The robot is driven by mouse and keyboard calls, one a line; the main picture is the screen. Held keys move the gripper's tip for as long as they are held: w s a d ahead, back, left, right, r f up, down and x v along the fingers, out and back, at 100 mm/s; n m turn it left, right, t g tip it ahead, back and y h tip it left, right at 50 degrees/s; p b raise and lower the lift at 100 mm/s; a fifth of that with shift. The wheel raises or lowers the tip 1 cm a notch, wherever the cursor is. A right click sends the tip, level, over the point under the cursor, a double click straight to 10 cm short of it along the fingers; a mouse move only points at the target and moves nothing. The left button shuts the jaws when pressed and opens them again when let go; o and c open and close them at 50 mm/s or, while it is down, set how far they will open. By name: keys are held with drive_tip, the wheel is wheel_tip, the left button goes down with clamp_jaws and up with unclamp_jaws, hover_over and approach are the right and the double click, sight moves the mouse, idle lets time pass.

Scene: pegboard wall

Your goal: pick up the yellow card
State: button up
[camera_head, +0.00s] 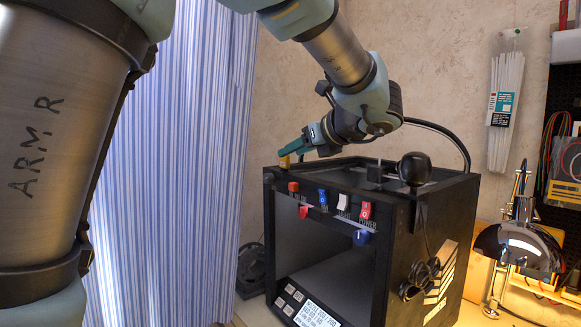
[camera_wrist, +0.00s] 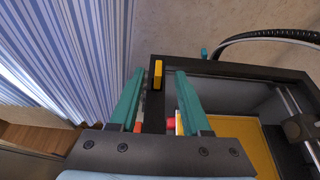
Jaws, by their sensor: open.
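The yellow card (camera_wrist: 158,74) is a small upright yellow piece on the corner of the black frame's top. It shows between my two teal fingers in the wrist view, with a gap on either side. In the head view the yellow card (camera_head: 285,162) peeks out below my fingertips at the box's top left corner. My gripper (camera_wrist: 159,72) is open and empty. In the head view my gripper (camera_head: 291,151) reaches down and left over the box's top edge, and its far finger is hidden.
The black box (camera_head: 380,243) has colored switches along its front top and an open top. A black knob-like ball (camera_head: 414,168) stands on its top right. A striped curtain (camera_head: 180,150) hangs to the left. A desk lamp (camera_head: 518,245) stands to the right.

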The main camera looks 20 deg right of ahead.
sight(278, 169)
drive_tip(key=p+x, duration=0.2)
drive_tip(key=x, duration=0.5)
drive_tip(key=shift+w+a+f, duration=0.1)
drive_tip(key=shift+w+a, duration=0.1)
drive_tip(key=shift+w, duration=0.1)
clamp_jaws()
idle(0.4)
